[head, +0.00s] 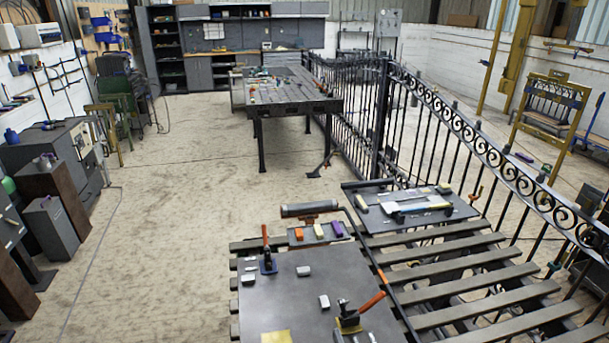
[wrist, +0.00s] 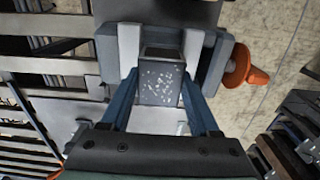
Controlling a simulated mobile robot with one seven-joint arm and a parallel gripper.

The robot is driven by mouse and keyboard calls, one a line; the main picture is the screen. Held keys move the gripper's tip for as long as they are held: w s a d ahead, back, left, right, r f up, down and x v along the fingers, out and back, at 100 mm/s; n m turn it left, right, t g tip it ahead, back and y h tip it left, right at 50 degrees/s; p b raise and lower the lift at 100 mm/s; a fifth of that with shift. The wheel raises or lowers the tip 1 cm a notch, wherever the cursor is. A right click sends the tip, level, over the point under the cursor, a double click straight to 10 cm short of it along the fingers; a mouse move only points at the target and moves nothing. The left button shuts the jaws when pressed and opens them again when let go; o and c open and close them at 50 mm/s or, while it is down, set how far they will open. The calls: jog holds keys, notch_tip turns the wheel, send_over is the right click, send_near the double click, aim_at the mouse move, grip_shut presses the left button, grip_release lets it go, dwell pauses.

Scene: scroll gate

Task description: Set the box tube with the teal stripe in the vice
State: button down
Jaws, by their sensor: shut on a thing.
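In the wrist view my gripper (wrist: 160,76) has its two blue fingers on either side of a grey, speckled box tube (wrist: 160,92), and is shut on it. The tube's dark open end faces the camera. No teal stripe shows on the visible faces. The vice (wrist: 218,62) has grey-blue jaw blocks with pale faces to the left and right of the tube, and an orange handle on the right. The tube lies between the pale faces in this view. I cannot tell whether they touch it or how deep it sits. My gripper is not in the head view.
In the head view a slatted table (head: 450,275) carries a dark plate (head: 285,290) with orange-handled clamps. Orange, yellow and purple pieces (head: 318,231) lie behind it. A scroll gate (head: 440,110) stands along the right. The floor (head: 175,220) to the left is clear.

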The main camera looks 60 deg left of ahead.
jog(key=shift+f+b, duration=0.3)
jog(key=shift+f, duration=0.45)
jog(key=shift+c, duration=0.2)
grip_release()
notch_tip(320, 180, up, 13)
dwell(0.7)
dwell(0.5)
